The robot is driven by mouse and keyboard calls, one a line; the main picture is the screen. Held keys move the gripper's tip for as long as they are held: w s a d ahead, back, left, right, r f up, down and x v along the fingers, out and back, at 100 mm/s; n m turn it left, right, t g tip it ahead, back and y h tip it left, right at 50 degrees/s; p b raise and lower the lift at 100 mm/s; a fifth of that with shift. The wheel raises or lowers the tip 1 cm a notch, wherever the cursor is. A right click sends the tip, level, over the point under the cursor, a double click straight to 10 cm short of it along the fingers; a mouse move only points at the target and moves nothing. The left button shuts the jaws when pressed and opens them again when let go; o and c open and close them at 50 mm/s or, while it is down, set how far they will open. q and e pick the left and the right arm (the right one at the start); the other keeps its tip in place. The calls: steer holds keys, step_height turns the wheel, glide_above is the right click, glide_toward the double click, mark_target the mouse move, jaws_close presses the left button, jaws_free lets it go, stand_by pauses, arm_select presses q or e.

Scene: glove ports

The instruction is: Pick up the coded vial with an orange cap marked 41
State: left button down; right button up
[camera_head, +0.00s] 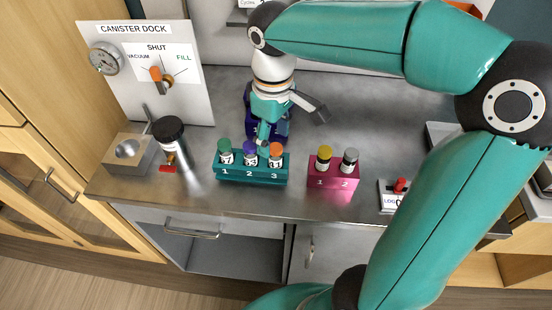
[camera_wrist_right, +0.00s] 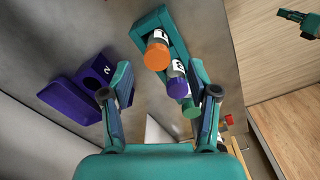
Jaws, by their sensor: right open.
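The orange-capped vial (camera_head: 276,154) stands in slot 3 of the teal rack (camera_head: 250,177). Its label seems to read 41, though it is small. In the right wrist view its orange cap (camera_wrist_right: 157,50) lies just beyond the fingertips. My right gripper (camera_head: 292,122) is open and empty, behind and above the rack. In that wrist view the purple-capped vial (camera_wrist_right: 177,88) shows between the fingers, nearer the right one. A small dark-teal piece at that view's top right may be my left gripper; its jaw state is unclear.
Green-capped (camera_head: 225,150) and purple-capped (camera_head: 250,153) vials fill slots 1 and 2. A pink rack (camera_head: 332,178) holds yellow- and grey-capped vials. A dark blue-purple block (camera_head: 282,127) stands behind the teal rack. A black-topped canister (camera_head: 171,143) stands left. Bare counter separates the racks.

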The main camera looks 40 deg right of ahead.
mark_target(275, 147)
step_height(275, 147, down, 4)
steer(key=shift+d+f, duration=0.15)
steer(key=shift+f, duration=0.05)
steer(key=shift+c, duration=0.2)
steer(key=c, duration=1)
